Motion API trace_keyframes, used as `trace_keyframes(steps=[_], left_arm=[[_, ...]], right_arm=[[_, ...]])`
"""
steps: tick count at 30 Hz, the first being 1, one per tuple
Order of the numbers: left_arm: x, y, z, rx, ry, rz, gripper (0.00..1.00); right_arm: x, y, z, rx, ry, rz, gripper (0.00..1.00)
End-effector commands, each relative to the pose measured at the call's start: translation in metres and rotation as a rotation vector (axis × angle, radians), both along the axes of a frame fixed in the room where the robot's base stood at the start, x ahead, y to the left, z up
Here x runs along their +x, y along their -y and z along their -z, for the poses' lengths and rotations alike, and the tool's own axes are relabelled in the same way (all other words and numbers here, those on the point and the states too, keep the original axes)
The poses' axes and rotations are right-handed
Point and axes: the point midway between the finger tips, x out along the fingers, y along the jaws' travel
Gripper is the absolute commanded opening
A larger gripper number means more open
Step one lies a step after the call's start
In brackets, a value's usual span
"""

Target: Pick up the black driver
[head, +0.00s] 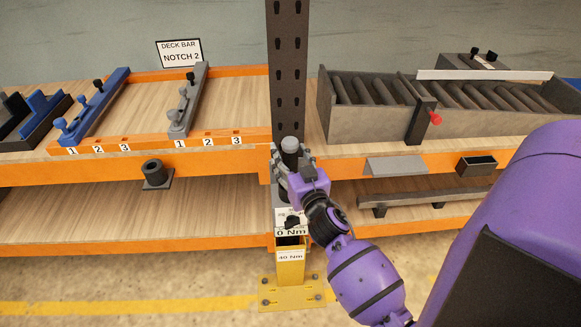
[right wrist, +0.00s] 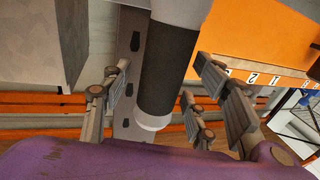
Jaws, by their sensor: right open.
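The black driver (head: 290,150) is a dark upright cylinder with a grey cap, in front of the dark upright post. Its lower part is hidden behind my right gripper (head: 292,166) in the head view. In the right wrist view the driver (right wrist: 167,72) is a dark grip with pale ends, between the spread fingers of the right gripper (right wrist: 165,95). Gaps show on both sides of it there, so the fingers are around it but not closed on it. My left gripper is not in view.
A yellow stand (head: 291,262) with Nm labels is below the gripper. The dark rack post (head: 288,70) rises close behind the driver. Orange shelf beams run to both sides. A grey roller tray (head: 355,120) is at right, and blue (head: 93,108) and grey bars (head: 188,103) lie at left.

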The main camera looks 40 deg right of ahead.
Motion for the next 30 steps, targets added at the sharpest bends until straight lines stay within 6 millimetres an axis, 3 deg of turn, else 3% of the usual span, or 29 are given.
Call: trace_keyframes(steps=[8,20,30], left_arm=[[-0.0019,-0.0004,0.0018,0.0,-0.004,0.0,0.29],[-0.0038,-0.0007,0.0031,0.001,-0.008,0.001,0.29],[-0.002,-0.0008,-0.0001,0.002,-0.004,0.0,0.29]], right_arm=[[0.0018,0.0009,0.0007,-0.001,-0.001,0.001,0.52],[0.0017,0.0006,0.0007,0.0,-0.001,0.0,0.0],[0.0024,0.0005,-0.0083,-0.003,0.005,-0.001,0.0]])
